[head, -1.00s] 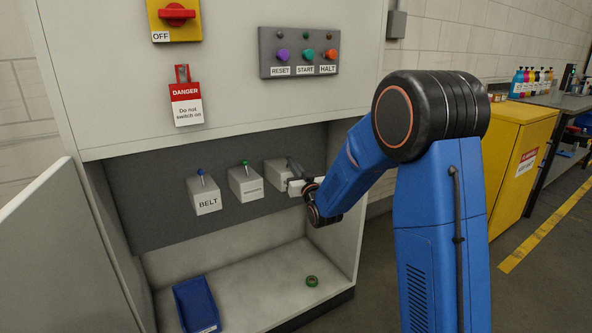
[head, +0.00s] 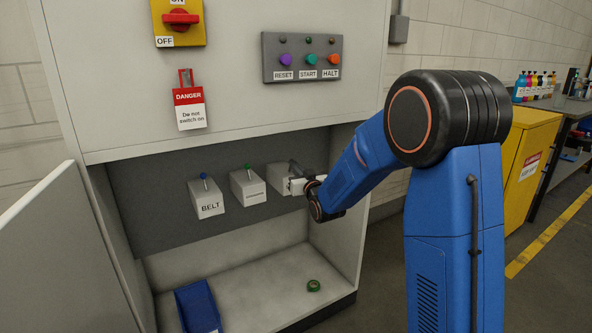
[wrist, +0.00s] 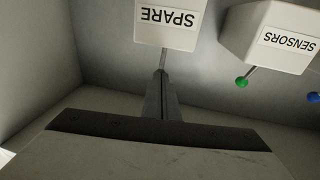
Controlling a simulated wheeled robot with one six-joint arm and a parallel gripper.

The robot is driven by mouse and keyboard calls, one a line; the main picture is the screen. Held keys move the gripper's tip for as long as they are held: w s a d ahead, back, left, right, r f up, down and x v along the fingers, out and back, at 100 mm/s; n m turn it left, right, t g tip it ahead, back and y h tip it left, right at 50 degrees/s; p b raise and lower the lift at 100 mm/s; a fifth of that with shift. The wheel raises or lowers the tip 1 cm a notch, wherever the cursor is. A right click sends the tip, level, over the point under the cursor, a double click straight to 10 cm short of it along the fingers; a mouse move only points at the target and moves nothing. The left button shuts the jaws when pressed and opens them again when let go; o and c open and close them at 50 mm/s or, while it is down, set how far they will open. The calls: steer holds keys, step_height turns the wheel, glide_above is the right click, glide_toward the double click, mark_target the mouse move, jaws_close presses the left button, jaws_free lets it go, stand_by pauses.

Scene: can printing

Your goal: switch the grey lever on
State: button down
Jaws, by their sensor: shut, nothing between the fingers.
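The SPARE box (wrist: 168,22) is the rightmost of the switch boxes in the cabinet. It also shows in the head view (head: 276,179), partly covered by my gripper. A thin lever rod (wrist: 164,58) sticks out of it. The rod's tip and knob are hidden behind my fingers, so I cannot see a grey knob. My gripper (wrist: 160,90) is shut, with its dark fingers together in line with the rod. Whether they touch it I cannot tell. In the head view my gripper (head: 294,167) is at the front of this box.
The SENSORS box (wrist: 285,38) with a green-knobbed lever (wrist: 241,83) stands beside it, then the BELT box (head: 207,201) with a blue knob. A blue bin (head: 198,307) and green ring (head: 313,286) lie on the cabinet floor. The cabinet's right wall (head: 343,190) is close to my arm.

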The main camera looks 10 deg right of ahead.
steer(key=shift+w+a+r+n+g+h, duration=0.25)
steer(key=shift+w+r+g, duration=0.45)
steer(key=shift+w+g, duration=0.4)
steer(key=shift+w+a+r+n+g+h, duration=0.15)
steer(key=shift+w+a+r+g, duration=0.2)
steer(key=shift+w+r+g, duration=0.7)
steer(key=shift+s+f+g, duration=0.25)
steer(key=shift+s+f, duration=0.05)
steer(key=shift+f, duration=0.05)
steer(key=shift+r, duration=0.1)
steer(key=shift+r, duration=0.7)
